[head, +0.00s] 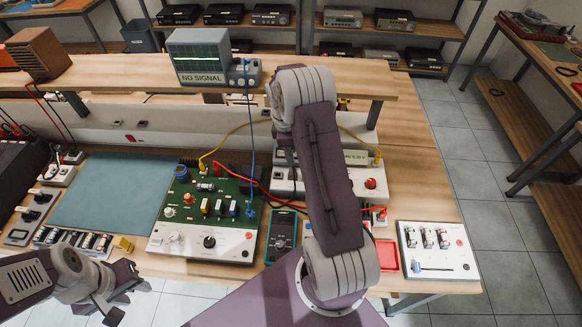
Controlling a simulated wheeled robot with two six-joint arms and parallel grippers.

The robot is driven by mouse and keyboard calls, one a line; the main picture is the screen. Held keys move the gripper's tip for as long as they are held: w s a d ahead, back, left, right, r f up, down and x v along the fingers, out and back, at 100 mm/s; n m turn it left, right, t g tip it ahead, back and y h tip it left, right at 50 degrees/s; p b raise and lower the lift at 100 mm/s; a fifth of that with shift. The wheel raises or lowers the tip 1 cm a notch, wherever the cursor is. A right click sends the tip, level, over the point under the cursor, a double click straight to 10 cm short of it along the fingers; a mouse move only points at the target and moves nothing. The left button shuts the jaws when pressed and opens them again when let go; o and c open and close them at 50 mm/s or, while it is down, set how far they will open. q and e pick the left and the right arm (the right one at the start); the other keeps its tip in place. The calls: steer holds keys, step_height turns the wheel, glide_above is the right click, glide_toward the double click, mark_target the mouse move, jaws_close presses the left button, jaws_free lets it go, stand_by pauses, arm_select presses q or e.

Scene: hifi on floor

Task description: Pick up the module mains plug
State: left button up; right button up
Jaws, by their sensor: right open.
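I cannot tell for sure which plug is the module mains plug. Dark plugs (39,196) sit in white sockets at the bench's left side.
A monitor reading NO SIGNAL (199,57) stands on the raised shelf. A white bench instrument (370,182) is partly behind my right arm. A teal meter (282,233), a red tray (387,256) and a white component board (437,250) line the front. The blue mat (110,195) is clear.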

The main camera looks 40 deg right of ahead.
mark_target(293, 170)
steer(key=shift+w+a+r, duration=0.1)
steer(key=shift+a, duration=0.05)
steer(key=f, duration=0.2)
steer(key=f+p, duration=0.1)
steer(key=shift+s+f, duration=0.1)
steer(key=shift+s, duration=0.15)
steer(key=shift+d+f, duration=0.35)
steer(key=shift+f, duration=0.05)
steer(key=f, duration=0.1)
steer(key=f+p, duration=0.1)
steer(key=f, duration=0.2)
steer(key=shift+s+a+p, duration=0.2)
steer(key=shift+a+p, duration=0.05)
steer(key=shift+p, duration=0.05)
steer(key=shift+d+f, duration=0.1)
steer(key=shift+f, duration=0.25)
steer(key=shift+d+f, duration=0.1)
steer(key=shift+f, duration=0.05)
jaws_close()
